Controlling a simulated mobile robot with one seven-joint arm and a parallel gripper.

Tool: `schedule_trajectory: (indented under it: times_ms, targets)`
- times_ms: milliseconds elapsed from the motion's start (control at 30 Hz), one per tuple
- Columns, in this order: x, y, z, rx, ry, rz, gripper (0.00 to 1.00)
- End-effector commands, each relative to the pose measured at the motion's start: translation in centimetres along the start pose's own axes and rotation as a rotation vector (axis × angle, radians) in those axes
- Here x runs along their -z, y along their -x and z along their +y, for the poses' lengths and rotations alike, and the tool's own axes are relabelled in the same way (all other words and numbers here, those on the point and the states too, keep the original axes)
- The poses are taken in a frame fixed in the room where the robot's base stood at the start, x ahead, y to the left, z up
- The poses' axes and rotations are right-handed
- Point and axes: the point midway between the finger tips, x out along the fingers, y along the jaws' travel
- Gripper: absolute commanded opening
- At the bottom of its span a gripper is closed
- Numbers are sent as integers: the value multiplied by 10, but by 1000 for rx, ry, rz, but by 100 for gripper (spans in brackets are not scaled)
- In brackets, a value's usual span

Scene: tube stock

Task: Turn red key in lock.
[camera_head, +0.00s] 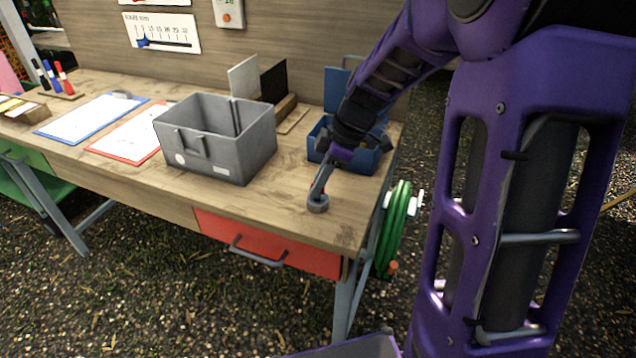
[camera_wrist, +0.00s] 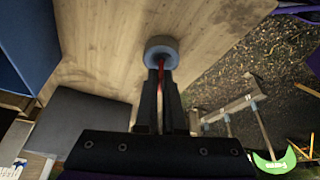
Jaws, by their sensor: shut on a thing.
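The lock is a round grey cylinder (camera_head: 318,203) standing on the bench top near its front right edge. It also shows in the wrist view (camera_wrist: 161,52), with my fingers reaching up to it. A thin strip of the red key (camera_wrist: 161,75) shows between the fingers, just in front of the lock. My gripper (camera_wrist: 161,88) is shut on the key, with its tips close against the lock. In the head view my gripper (camera_head: 320,185) hides the key. How far the key is turned cannot be told.
A grey bin (camera_head: 225,155) stands left of my gripper. A blue box (camera_head: 365,158) with a raised lid sits behind it, close to my wrist. A red drawer (camera_head: 270,243) is under the bench edge. A green hose coil (camera_head: 397,225) hangs at the bench's right end.

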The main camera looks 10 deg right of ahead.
Motion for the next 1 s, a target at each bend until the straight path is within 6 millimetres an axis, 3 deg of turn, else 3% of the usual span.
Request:
schedule_trajectory:
  times_ms: [233, 533, 767, 800, 900, 967, 1000]
  targets:
    - [0, 0, 0, -10, -21, -1, 0]
    - [0, 0, 0, -131, -313, 0, 0]
    - [0, 0, 0, -138, -332, 0, 0]
    - [0, 0, 0, -137, -332, 0, 13]
    - [0, 0, 0, -137, -331, 0, 31]
    - [0, 0, 0, -137, -331, 0, 41]
    - [0, 0, 0, -137, -331, 0, 41]
